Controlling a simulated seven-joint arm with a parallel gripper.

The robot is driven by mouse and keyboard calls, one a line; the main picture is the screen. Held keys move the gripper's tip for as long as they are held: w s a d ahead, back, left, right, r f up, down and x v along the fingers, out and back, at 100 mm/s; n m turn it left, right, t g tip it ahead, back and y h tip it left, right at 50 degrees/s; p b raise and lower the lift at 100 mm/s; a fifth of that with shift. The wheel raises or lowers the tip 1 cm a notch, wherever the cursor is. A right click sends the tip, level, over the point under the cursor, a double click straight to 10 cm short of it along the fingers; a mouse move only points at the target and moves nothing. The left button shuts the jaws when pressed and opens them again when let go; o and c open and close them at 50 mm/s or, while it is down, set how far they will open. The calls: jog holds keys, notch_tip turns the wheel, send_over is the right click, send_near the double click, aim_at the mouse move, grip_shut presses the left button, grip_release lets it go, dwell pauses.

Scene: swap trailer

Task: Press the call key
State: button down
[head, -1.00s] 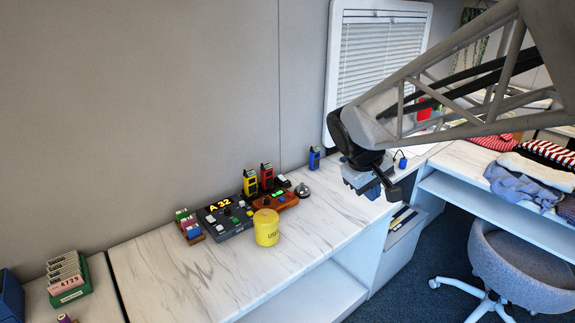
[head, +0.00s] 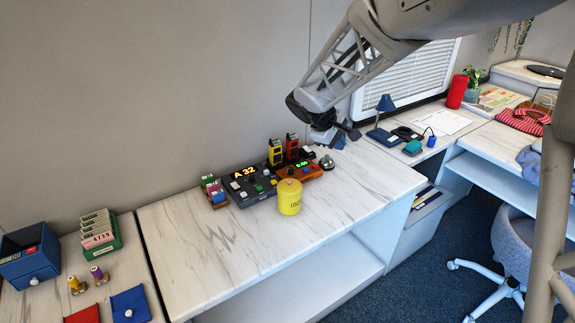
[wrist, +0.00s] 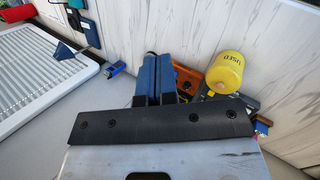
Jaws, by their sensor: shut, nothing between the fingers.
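A dark console (head: 240,198) with a lit amber number display (head: 243,172) and several coloured keys sits on the marble-patterned counter in the head view. Which key is the call key is too small to tell. My gripper (head: 343,136) is above the counter, to the right of the console and apart from it. In the wrist view its two blue fingers (wrist: 155,80) are together with nothing between them. The console is mostly hidden there behind the yellow canister and my gripper's dark bracket.
A yellow canister (head: 290,197) stands in front of the orange unit (head: 304,172) beside the console. Yellow (head: 275,153) and red (head: 292,147) handsets stand behind. A silver bell (head: 327,163) is to the right. A stamp rack (head: 214,191) is left. The front counter is clear.

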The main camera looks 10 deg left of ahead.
jog(key=w+a+f+n+t, duration=0.1)
jog(key=w+a+f+n, duration=0.15)
jog(key=a, duration=0.25)
jog(key=w+a+f+n, duration=0.1)
jog(key=w+a+f, duration=0.3)
jog(key=a, duration=0.1)
jog(key=n+t, duration=0.2)
jog(key=n, duration=0.2)
send_over(274, 182)
notch_tip(274, 182, down, 8)
jog(key=shift+s+f+h, duration=0.15)
jog(key=shift+f+h, duration=0.05)
jog(key=shift+h, duration=0.1)
jog(key=shift+f+m, duration=0.2)
jog(key=shift+m, duration=0.05)
jog(key=shift+f, duration=4.2)
jog(key=shift+f, duration=0.95)
jog(key=shift+r, duration=1)
